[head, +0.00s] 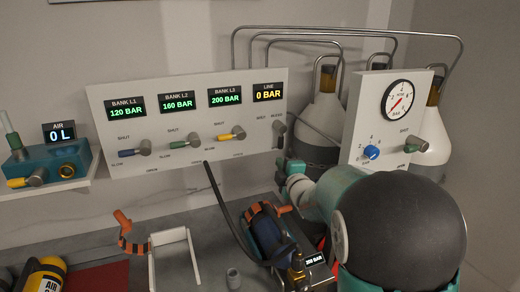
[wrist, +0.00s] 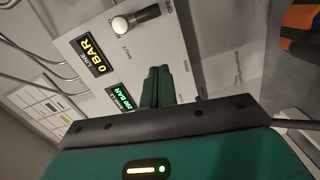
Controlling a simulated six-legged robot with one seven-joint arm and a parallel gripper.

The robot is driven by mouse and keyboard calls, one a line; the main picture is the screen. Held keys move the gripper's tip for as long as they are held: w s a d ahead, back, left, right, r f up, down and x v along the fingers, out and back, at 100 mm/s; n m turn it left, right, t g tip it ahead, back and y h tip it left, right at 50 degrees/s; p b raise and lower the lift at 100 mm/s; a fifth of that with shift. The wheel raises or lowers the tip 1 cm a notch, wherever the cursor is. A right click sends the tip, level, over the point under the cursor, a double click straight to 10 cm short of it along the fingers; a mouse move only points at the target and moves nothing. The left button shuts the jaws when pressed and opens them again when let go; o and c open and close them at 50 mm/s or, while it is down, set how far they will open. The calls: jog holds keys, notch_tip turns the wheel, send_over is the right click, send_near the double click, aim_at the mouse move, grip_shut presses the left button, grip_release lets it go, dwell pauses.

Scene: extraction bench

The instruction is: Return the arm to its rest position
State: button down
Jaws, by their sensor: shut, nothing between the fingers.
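My arm reaches from the lower right in the head view, and my teal gripper (head: 284,172) is at the lower right corner of the white valve panel (head: 190,95). In the wrist view the two green fingers of my gripper (wrist: 158,80) are together with nothing between them. They are in front of the panel, near the 0 BAR line display (wrist: 93,54) and the 200 BAR bank L3 display (wrist: 127,99). The line valve (head: 279,132) is just above my gripper in the head view. I cannot tell whether the fingers touch the panel.
A gauge panel (head: 388,115) and grey-and-white bottles (head: 322,118) are at right. A white stand (head: 175,250) and yellow cylinder (head: 45,275) are at lower left.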

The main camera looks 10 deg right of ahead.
jog(key=s+r+m+g+h, duration=0.3)
jog(key=s+m+g, duration=0.2)
jog(key=s+m, duration=0.75)
jog(key=s+a+f+m+g, duration=0.2)
jog(key=s+g, duration=0.1)
jog(key=s, duration=1)
jog(key=s+a+f+m+g, duration=0.2)
jog(key=s+m+g, duration=0.1)
jog(key=s, duration=1)
jog(key=shift+s+a+f+g+y, duration=0.15)
jog(key=shift+s+f+g+y, duration=0.15)
jog(key=shift+f+g+y, duration=0.1)
